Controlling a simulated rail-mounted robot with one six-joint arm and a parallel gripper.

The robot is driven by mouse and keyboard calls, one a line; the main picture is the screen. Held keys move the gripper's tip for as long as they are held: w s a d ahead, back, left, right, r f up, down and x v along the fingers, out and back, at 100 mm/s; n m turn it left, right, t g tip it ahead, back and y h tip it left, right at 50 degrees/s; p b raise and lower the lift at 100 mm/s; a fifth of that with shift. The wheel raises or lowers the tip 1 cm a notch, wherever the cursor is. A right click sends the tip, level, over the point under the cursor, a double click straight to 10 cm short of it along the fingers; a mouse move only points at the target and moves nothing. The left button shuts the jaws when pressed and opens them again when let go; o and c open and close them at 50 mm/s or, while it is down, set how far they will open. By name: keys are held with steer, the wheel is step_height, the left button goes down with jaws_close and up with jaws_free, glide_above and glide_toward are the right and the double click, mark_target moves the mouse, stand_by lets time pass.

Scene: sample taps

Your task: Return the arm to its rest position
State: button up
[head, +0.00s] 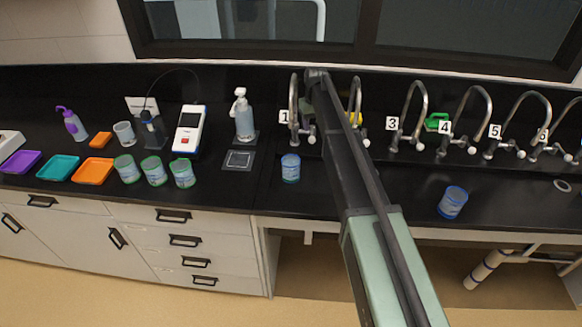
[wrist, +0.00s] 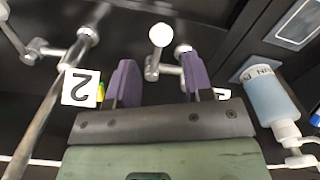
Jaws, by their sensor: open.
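My arm (head: 362,190) reaches from the lower right of the head view up toward the taps, covering part of the tap 2 area. My gripper (wrist: 160,78) shows in the wrist view with two purple fingers apart and nothing between them. Dark counter and metal tap parts lie beyond the fingers. The number 2 label (wrist: 80,88) is just left of the left finger.
Curved taps line the back, including tap 3 (head: 410,115) and tap 5 (head: 512,120). A blue-rimmed cup (head: 290,168) stands left of the arm and another (head: 452,203) right. A pump bottle (head: 243,118) stands left of tap 1. A dark window frame (head: 365,45) is behind.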

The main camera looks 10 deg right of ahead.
steer(key=s+f+m+b, duration=0.1)
steer(key=s+m, duration=0.1)
steer(key=s, duration=3.7)
steer(key=shift+s+f, duration=0.2)
steer(key=shift+s, duration=0.1)
steer(key=shift+d, duration=0.1)
